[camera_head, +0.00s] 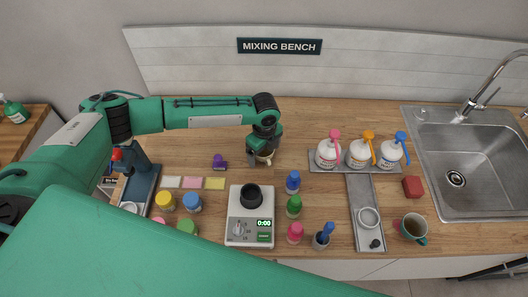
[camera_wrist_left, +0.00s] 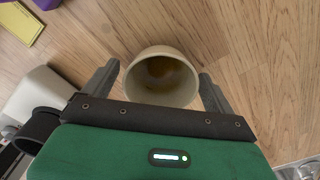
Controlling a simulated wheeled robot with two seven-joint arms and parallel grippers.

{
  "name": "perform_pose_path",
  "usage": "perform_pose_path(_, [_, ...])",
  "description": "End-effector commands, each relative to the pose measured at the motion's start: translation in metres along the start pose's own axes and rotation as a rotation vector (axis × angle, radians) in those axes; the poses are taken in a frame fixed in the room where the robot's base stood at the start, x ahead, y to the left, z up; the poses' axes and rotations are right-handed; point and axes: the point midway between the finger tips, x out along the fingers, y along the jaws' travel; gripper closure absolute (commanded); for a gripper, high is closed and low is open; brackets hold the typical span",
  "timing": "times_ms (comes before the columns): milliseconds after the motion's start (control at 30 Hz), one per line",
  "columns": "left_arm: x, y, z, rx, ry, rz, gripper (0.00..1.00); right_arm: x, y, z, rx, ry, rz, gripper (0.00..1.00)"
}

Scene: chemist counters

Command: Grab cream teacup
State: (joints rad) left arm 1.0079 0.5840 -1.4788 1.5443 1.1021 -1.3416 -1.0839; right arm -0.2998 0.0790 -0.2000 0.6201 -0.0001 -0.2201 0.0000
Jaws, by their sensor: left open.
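The cream teacup (camera_wrist_left: 162,78) stands upright on the wooden counter in the left wrist view, with brown inside its bowl. In the head view the cream teacup (camera_head: 264,158) is partly hidden under my left gripper (camera_head: 264,152). My left gripper (camera_wrist_left: 157,85) is open in the wrist view, with one finger on each side of the cup; I cannot tell whether either finger touches it. My right gripper is not in view.
A scale (camera_head: 240,232) with a black cup (camera_head: 251,195) stands in front of the gripper. A purple item (camera_head: 219,161) lies to its left. Colored bottles (camera_head: 293,181) and a bottle tray (camera_head: 320,168) stand to the right. A second cup (camera_head: 412,228) is near the sink (camera_head: 424,165).

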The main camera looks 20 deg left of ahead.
Motion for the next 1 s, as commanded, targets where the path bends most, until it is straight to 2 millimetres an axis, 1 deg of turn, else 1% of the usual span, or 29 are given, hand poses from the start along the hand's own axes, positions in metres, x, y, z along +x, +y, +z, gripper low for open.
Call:
perform_pose_path(67, [0.000,0.000,0.000,0.000,0.000,0.000,0.10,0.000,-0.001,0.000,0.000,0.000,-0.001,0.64])
perform_pose_path(100, [0.000,0.000,0.000,0.000,0.000,0.000,0.12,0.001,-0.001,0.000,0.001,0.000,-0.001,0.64])
perform_pose_path(267, [0.000,0.000,0.000,0.000,0.000,0.001,0.44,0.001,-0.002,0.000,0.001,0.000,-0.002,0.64])
perform_pose_path(300, [0.000,0.000,0.000,0.000,0.000,0.001,0.52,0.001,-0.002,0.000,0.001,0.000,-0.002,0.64])
perform_pose_path(333, [0.000,0.000,0.000,0.000,0.000,0.001,0.58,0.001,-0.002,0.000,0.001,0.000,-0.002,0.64])
perform_pose_path(367, [0.000,0.000,0.000,0.000,0.000,0.001,0.61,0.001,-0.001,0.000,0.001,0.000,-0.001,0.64])
perform_pose_path(767, [-0.003,0.000,0.000,0.000,0.000,0.000,0.61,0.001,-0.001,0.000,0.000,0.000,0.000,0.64])
perform_pose_path(1000, [-0.015,0.000,0.000,0.000,0.001,0.000,0.61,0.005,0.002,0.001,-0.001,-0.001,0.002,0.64])
